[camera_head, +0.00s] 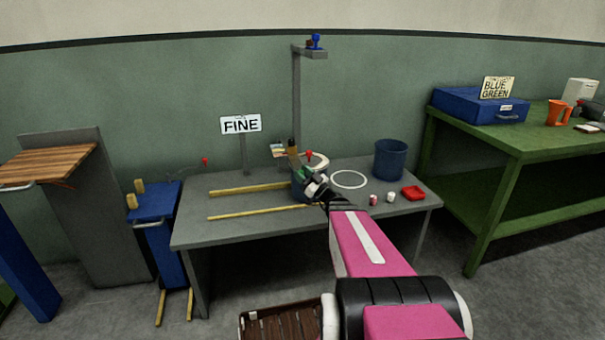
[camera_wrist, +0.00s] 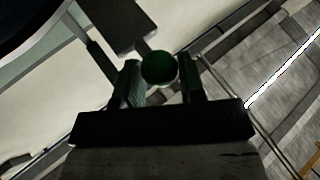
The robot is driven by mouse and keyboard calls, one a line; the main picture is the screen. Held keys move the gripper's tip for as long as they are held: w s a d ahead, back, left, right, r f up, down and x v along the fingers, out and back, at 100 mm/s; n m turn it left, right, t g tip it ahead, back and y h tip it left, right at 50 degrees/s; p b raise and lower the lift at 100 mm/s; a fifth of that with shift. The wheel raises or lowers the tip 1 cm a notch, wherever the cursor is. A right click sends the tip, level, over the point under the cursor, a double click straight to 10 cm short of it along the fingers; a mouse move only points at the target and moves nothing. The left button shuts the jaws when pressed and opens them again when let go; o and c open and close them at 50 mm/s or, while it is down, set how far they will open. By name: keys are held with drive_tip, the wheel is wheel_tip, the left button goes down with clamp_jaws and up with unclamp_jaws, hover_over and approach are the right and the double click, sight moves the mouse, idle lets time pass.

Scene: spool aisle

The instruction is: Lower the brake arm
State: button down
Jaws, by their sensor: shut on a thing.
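A dark green ball knob (camera_wrist: 158,68) sits between the two fingers of my gripper (camera_wrist: 160,82) in the wrist view. It looks like the end of the brake arm, but the arm's length and angle cannot be made out. In the head view my gripper (camera_head: 312,186) is at a dark blue drum-like device (camera_head: 298,190) on the grey table. A red knob (camera_head: 309,154) and a pale round top stand just behind it. My gripper and wrist hide much of the device.
The grey table (camera_head: 240,233) holds two yellow rails (camera_head: 250,189), a white ring (camera_head: 349,179), a blue bin (camera_head: 390,160), a red tray (camera_head: 413,193) and small spools (camera_head: 373,200). A grey post (camera_head: 297,100) rises behind. A green bench (camera_head: 530,135) stands right.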

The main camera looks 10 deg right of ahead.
drive_tip(key=c, duration=0.8)
unclamp_jaws()
drive_tip(key=shift+w+a+f+g+h, duration=0.1)
drive_tip(key=shift+w+f+g+h, duration=0.05)
drive_tip(key=shift+w+f, duration=0.3)
drive_tip(key=shift+w+a+f+g+h, duration=0.1)
drive_tip(key=shift+w+f+g+h, duration=0.1)
drive_tip(key=shift+f, duration=0.35)
drive_tip(key=shift+w, duration=0.1)
drive_tip(key=shift+d, duration=0.1)
drive_tip(key=shift+y, duration=0.45)
drive_tip(key=v, duration=0.3)
drive_tip(key=s+r+v, duration=0.1)
drive_tip(key=v, duration=0.7)
drive_tip(key=shift+s+a+r, duration=0.25)
drive_tip(key=shift+s+r, duration=0.05)
drive_tip(key=shift+r, duration=0.05)
